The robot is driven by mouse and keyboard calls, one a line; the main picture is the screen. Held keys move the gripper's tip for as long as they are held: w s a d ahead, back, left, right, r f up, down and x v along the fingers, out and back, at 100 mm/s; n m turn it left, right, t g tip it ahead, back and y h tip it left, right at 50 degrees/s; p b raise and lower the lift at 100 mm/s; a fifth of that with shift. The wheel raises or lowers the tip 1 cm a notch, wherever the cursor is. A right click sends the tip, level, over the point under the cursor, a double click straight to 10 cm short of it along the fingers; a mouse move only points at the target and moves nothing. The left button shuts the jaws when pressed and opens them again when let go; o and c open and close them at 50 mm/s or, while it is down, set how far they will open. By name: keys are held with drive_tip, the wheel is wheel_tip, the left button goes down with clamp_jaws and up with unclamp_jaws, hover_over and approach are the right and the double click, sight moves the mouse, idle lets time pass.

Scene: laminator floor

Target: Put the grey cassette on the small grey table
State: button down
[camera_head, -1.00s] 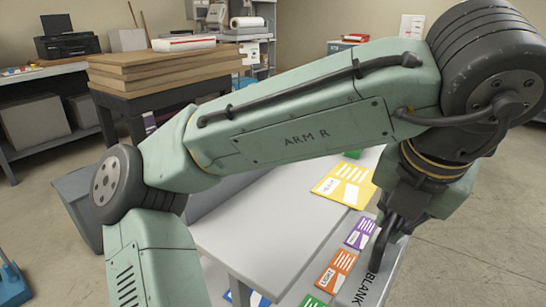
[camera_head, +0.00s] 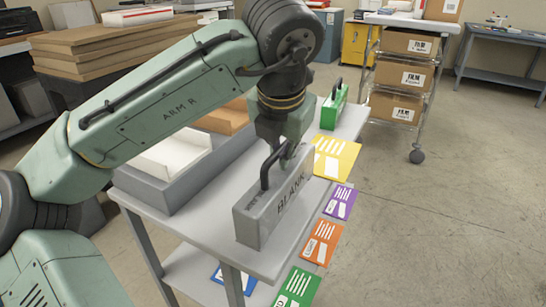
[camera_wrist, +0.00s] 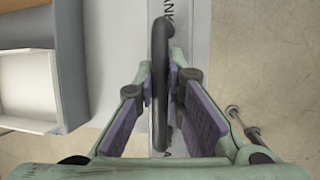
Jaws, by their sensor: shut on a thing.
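The grey cassette (camera_head: 275,205), marked BLANK, stands upright with a dark loop handle on top. My gripper (camera_head: 283,152) is shut on that handle from above. In the wrist view the handle (camera_wrist: 160,75) runs between the two purple-padded fingers (camera_wrist: 165,95). The cassette is at or just above the top of a light grey table (camera_head: 180,222), near its right edge. I cannot tell whether its underside touches the tabletop. The table has a lower shelf.
A grey tray with a white box (camera_head: 172,155) and a brown box stands left of the cassette. A green cassette (camera_head: 334,107) stands at the table's far end. Coloured cards, including a yellow one (camera_head: 336,158), line the right edge. A wheeled rack (camera_head: 408,75) stands behind.

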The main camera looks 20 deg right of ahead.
drive_tip(key=shift+w+a, duration=0.3)
drive_tip(key=shift+w, duration=0.65)
drive_tip(key=shift+w+f, duration=0.1)
drive_tip(key=shift+f, duration=1.8)
drive_tip(key=c, duration=1.7)
unclamp_jaws()
